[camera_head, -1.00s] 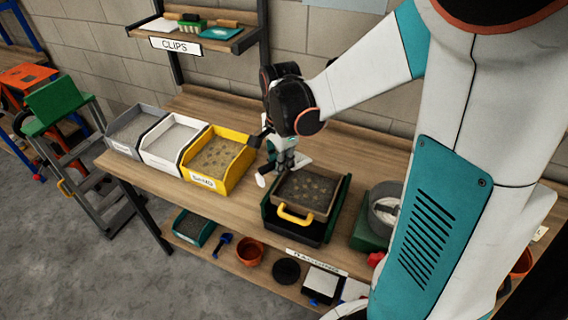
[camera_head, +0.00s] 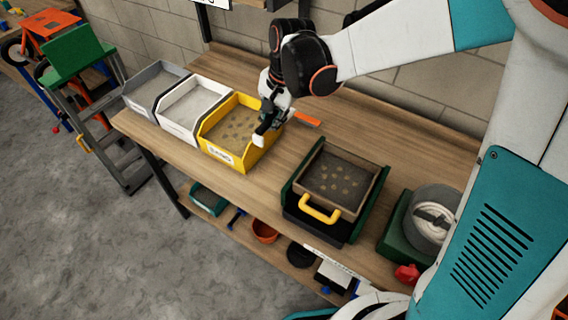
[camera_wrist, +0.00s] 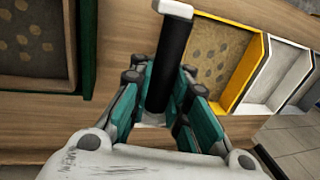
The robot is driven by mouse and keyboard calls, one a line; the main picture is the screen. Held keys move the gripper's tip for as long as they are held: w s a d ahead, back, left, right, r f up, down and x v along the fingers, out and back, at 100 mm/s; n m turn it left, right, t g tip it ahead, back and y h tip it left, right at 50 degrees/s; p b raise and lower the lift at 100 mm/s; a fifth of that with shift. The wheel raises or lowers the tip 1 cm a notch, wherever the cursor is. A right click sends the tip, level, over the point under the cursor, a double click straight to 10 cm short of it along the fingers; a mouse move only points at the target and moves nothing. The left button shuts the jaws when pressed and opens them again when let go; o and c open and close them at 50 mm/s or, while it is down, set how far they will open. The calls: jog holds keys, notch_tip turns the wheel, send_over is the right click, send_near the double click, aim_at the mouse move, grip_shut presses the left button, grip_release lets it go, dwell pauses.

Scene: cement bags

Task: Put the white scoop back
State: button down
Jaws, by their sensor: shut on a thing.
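My gripper (camera_head: 270,118) is above the right side of the yellow bin (camera_head: 243,160). In the wrist view my gripper (camera_wrist: 163,85) is shut on a black handle with a white end (camera_wrist: 172,9). I take this to be the white scoop; its white end also shows in the head view (camera_head: 258,140). The rest of the scoop is hidden by the fingers, so I cannot make out its bowl. The yellow bin, labelled SAND, holds grey-brown material with round marks and also shows in the wrist view (camera_wrist: 234,92).
A white bin (camera_head: 180,125) and a grey bin (camera_head: 138,100) stand left of the yellow one. A brown sieve tray with a yellow handle (camera_head: 320,214) sits to the right. An orange strip (camera_head: 305,118) shows behind my gripper. Bare bench lies between the yellow bin and tray.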

aim_at(273, 169)
jog(key=s+d+b+x, duration=0.1)
jog(key=b+x, duration=0.3)
jog(key=x, duration=0.2)
jog(key=d+b+x, duration=0.1)
jog(key=b+x, duration=0.3)
jog(key=x, duration=0.2)
jog(key=s+d+f+b+x, duration=0.1)
jog(key=b+x, duration=0.3)
jog(key=x, duration=0.2)
jog(key=shift+s+f+b, duration=0.25)
jog(key=shift+b, duration=0.05)
jog(key=shift+r, duration=0.1)
jog(key=c, duration=2.1)
grip_release()
jog(key=shift+f, duration=0.2)
jog(key=o, duration=0.6)
jog(key=shift+r, duration=0.1)
jog(key=p+v, duration=0.4)
jog(key=v, duration=0.8)
jog(key=shift+r, duration=0.15)
